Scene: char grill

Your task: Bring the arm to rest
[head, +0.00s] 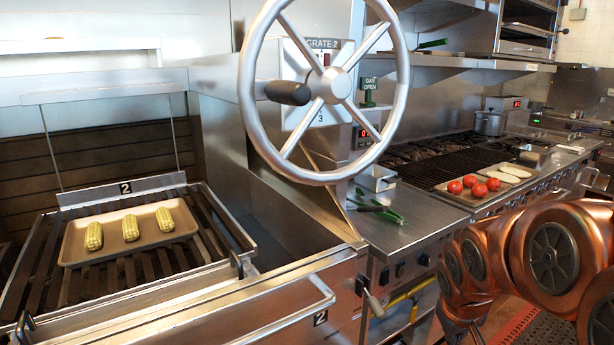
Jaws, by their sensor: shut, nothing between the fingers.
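My copper-coloured arm (560,250) is folded at the lower right of the head view, in front of the range counter. Its end bends downward, and my gripper (467,328) shows only in part at the bottom edge. It is shut, and nothing shows held in it. It is apart from the handwheel (336,85) and the grill.
A tray (76,245) with corn lies on the grate at left, marked 2. The steel handwheel stands upright at centre. Green onions (385,211) lie on the counter. A front handle (322,291) juts out near the arm.

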